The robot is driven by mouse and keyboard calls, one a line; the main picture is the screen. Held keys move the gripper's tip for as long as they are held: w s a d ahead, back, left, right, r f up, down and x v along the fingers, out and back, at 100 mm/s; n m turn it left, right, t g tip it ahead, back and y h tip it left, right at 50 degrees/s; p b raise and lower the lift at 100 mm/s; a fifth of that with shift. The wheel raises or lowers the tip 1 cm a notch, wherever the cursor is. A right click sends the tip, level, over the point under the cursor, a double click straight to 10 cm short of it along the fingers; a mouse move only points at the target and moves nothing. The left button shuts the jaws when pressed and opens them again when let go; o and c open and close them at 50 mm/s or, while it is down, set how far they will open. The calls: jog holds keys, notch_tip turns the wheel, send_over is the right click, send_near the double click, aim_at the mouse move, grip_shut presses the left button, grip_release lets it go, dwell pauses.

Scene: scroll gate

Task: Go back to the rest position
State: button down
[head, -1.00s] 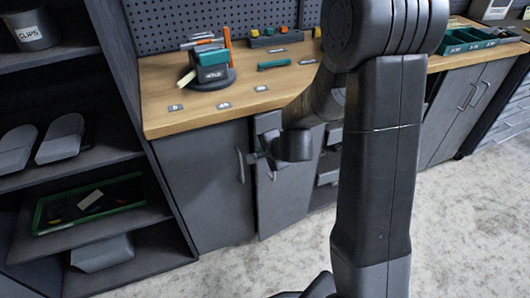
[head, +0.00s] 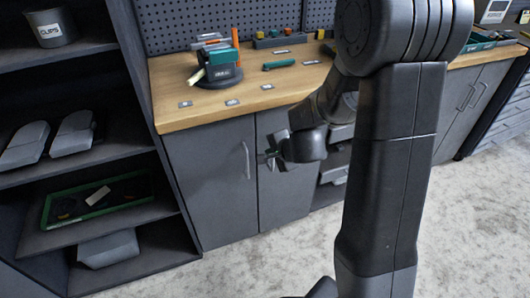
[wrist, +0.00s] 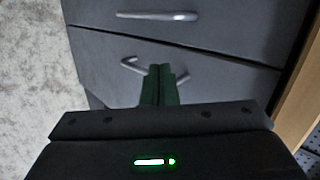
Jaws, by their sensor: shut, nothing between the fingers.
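My gripper (head: 268,157) is in front of the grey cabinet doors under the workbench, close to the right door (head: 284,200). In the wrist view the fingers (wrist: 162,72) are together with nothing between them. Bar handles show near the fingertips, and I cannot tell whether the fingers touch one. The left door's handle (head: 246,160) is just left of my gripper in the head view. My arm crosses the middle of the head view and hides part of the bench and the cabinet openings behind it.
An open shelf unit stands at left with a clips bin (head: 50,27) and a green-rimmed tray (head: 58,220). The wooden workbench (head: 180,118) carries a dark round-based device (head: 216,70) and small tools. Pale floor (head: 250,265) is clear in front.

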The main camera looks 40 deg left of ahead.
jog(key=p+v, duration=0.1)
jog(key=v, duration=0.6)
jog(key=shift+s+r+p, duration=0.2)
jog(key=shift+s+p, duration=0.05)
jog(key=shift+p, duration=0.15)
